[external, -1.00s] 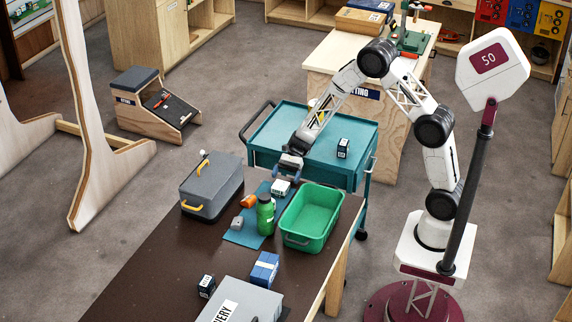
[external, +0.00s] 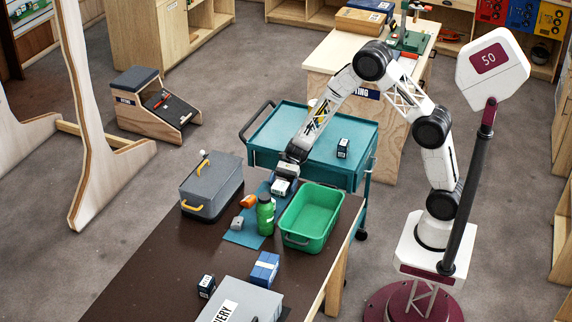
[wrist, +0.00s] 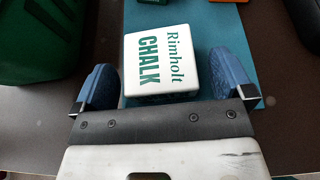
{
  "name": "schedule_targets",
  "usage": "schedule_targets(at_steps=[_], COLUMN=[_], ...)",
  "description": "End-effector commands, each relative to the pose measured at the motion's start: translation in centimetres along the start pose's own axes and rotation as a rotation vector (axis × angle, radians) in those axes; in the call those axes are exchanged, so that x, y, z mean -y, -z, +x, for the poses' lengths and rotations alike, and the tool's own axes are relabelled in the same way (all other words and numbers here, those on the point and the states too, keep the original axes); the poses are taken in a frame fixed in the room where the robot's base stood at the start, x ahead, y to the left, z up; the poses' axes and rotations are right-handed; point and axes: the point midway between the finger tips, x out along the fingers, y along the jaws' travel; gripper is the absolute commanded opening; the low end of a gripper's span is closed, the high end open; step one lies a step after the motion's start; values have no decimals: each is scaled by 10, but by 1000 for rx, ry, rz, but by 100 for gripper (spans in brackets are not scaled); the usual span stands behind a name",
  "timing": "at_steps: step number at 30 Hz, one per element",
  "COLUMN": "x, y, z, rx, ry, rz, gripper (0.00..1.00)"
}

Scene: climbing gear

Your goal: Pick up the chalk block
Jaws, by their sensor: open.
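The chalk block (wrist: 160,62) is a white box with green "Rimholt CHALK" lettering in the wrist view. It lies on a teal mat (wrist: 243,35). My gripper (wrist: 165,72) is open, with one blue fingertip on each side of the block and a visible gap on both sides. In the external view my gripper (external: 287,174) is low at the table's far end, over the block (external: 281,188), and partly covers it.
A green bin (external: 290,241) stands to the right and a green bottle (external: 265,214) in front. A grey case (external: 212,187) with yellow handles is at the left. An orange item (external: 248,201) and a small grey block (external: 237,223) are nearby.

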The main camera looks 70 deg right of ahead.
Motion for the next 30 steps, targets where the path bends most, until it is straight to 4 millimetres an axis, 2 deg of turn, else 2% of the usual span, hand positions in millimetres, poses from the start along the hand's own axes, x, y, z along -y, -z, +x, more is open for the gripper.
schedule_targets(at_steps=[1,9,11,22,30], x=[0,0,0,0,0], y=[0,0,0,-4,-24], z=[0,0,0,-2,-10], rx=[0,0,0,0,0], ry=[0,0,0,0,0], rz=[0,0,0,-1,-2], gripper=[94,53,45,45,45])
